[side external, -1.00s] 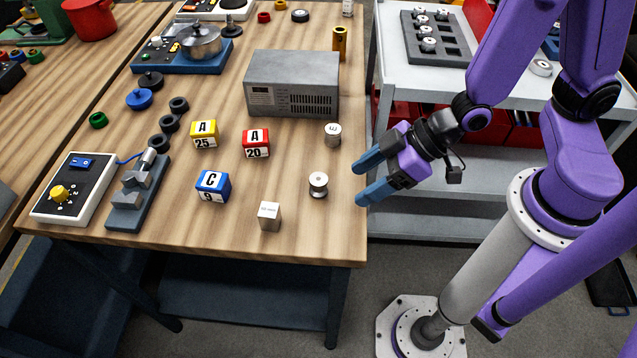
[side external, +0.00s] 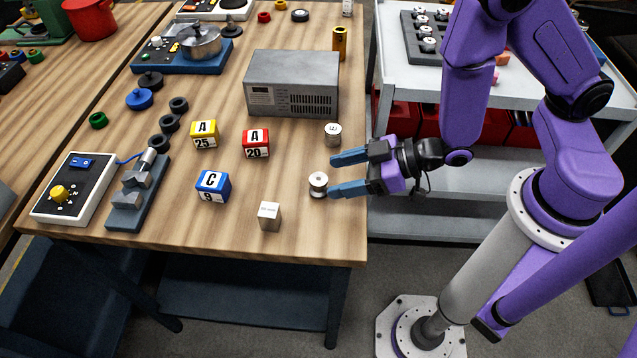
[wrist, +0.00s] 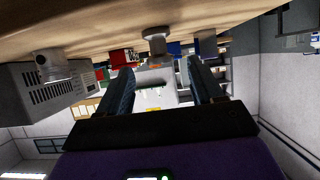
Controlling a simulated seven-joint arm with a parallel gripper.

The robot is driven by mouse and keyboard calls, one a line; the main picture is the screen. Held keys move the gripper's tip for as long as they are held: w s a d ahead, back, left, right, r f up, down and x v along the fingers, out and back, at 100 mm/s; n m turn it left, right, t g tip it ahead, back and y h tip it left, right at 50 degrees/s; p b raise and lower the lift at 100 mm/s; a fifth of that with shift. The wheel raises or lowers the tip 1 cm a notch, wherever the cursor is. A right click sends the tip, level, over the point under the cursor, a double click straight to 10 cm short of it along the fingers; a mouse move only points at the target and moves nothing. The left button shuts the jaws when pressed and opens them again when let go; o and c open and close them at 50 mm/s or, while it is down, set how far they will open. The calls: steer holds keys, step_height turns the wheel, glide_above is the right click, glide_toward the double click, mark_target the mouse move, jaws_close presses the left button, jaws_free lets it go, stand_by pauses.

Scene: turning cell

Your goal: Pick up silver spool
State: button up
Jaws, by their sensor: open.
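The silver spool (side external: 318,184) stands upright on the wooden table near its right edge. My gripper (side external: 332,175) is open and empty, with its blue fingers pointing left at the spool, one fingertip close beside it. I cannot tell from the side external view whether they touch. In the wrist view the spool (wrist: 156,42) shows ahead, in the gap between the two fingertips of my gripper (wrist: 160,85) across the picture, and the picture is upside down.
A silver cylinder marked with a letter (side external: 332,134) stands behind the spool, near the upper finger. A metal cube (side external: 269,216) is front left. Red (side external: 256,144), blue (side external: 213,186) and yellow (side external: 204,135) blocks are left. A grey instrument box (side external: 292,84) stands behind.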

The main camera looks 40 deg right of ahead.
mark_target(324, 179)
steer(key=shift+x, duration=2.65)
steer(key=c, duration=1.1)
